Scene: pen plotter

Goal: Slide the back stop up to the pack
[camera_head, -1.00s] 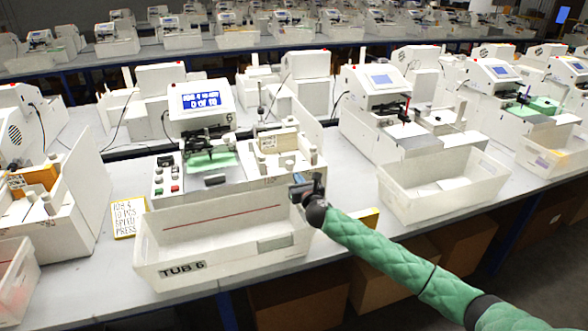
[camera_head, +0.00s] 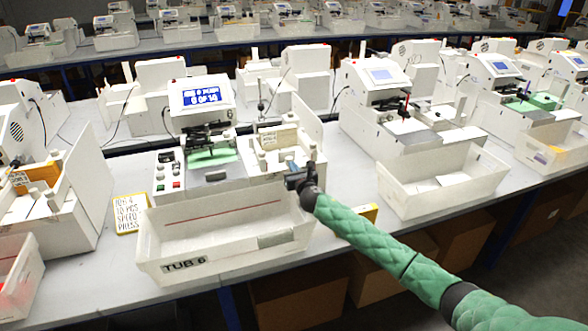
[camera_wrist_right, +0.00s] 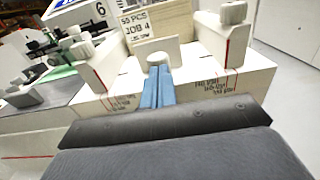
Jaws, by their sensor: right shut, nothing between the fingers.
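The back stop (camera_wrist_right: 138,52) appears to be the low white plate with a small round knob in front of the pack. Any gap between plate and pack is hard to judge. My right gripper (camera_wrist_right: 159,72) has its blue fingers closed together, empty, pointing at the knob; whether they touch it I cannot tell. My left gripper is out of view.
White side guides with knobs (camera_wrist_right: 234,35) stand on both sides of the pack. The machine's screen (camera_head: 203,97) and buttons are at the left. A neighbouring tub (camera_head: 440,190) stands to the right.

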